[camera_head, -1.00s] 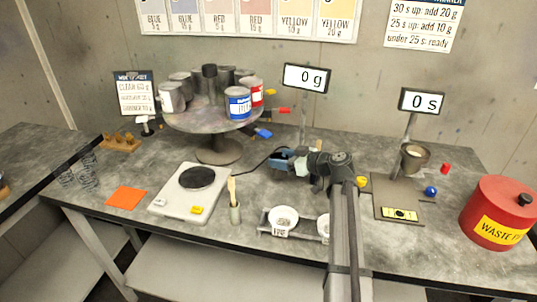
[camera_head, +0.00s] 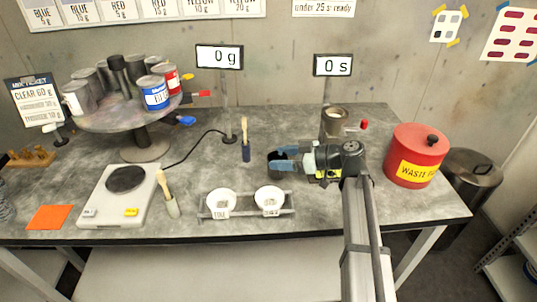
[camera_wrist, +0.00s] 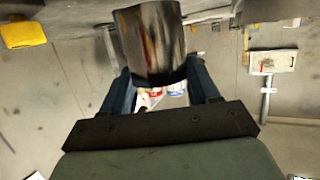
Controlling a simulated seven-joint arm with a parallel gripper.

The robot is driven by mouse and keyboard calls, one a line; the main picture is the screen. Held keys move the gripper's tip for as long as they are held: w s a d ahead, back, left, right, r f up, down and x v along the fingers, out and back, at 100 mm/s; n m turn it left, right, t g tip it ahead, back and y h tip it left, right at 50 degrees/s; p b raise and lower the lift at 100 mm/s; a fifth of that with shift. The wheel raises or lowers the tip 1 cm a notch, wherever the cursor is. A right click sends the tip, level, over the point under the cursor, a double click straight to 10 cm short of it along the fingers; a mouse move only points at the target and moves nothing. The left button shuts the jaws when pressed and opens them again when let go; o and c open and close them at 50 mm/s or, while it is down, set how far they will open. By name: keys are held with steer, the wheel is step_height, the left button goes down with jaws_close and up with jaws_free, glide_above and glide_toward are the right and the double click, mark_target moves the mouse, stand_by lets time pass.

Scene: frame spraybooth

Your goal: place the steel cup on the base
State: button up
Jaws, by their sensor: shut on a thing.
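My gripper (camera_head: 284,160) is shut on the steel cup (camera_head: 276,163), which looks dark in the head view. In the wrist view the steel cup (camera_wrist: 152,42) is grey metal with coloured streaks and sits between the fingers. The cup is over the right part of the bench, left of the stand. A metal funnel-like cup (camera_head: 334,122) is held on that stand. The stand's flat base with a yellow level is mostly hidden behind my gripper and arm, so the gap between the held cup and the base cannot be told.
A red waste can (camera_head: 416,157) stands to the right. Two white dishes in a rack (camera_head: 245,204) are at the front. A brush in a dark holder (camera_head: 245,150) stands left of the cup. The scale (camera_head: 117,193) and can turntable (camera_head: 130,118) are further left.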

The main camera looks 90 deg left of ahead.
steer(key=w+d, duration=0.1)
steer(key=w, duration=0.6)
steer(key=w+d+m+y, duration=0.1)
steer(key=w+d, duration=0.1)
steer(key=w, duration=0.4)
steer(key=w+d+m+t+y, duration=0.1)
steer(key=w+d, duration=0.1)
steer(key=w, duration=0.5)
steer(key=shift+w+d+f, duration=0.25)
steer(key=shift+w+f, duration=0.1)
steer(key=w+d+m+y, duration=0.1)
steer(key=w+d, duration=0.2)
steer(key=w, duration=0.3)
steer(key=w+d+t, duration=0.1)
steer(key=w+d, duration=0.3)
steer(key=w, duration=0.2)
steer(key=w+d+m+t+y, duration=0.1)
steer(key=w+d, duration=0.2)
steer(key=w, duration=0.3)
steer(key=shift+w+d+f+m+y, duration=0.25)
steer(key=shift+w+f+m+y, duration=0.05)
steer(key=shift+w+f, duration=0.1)
steer(key=s+a, duration=2.2)
steer(key=shift+a, duration=0.15)
steer(key=shift+s+a+f, duration=0.1)
steer(key=shift+s+a, duration=0.05)
steer(key=shift+s, duration=0.05)
steer(key=shift+f, duration=0.15)
steer(key=shift+f, duration=0.15)
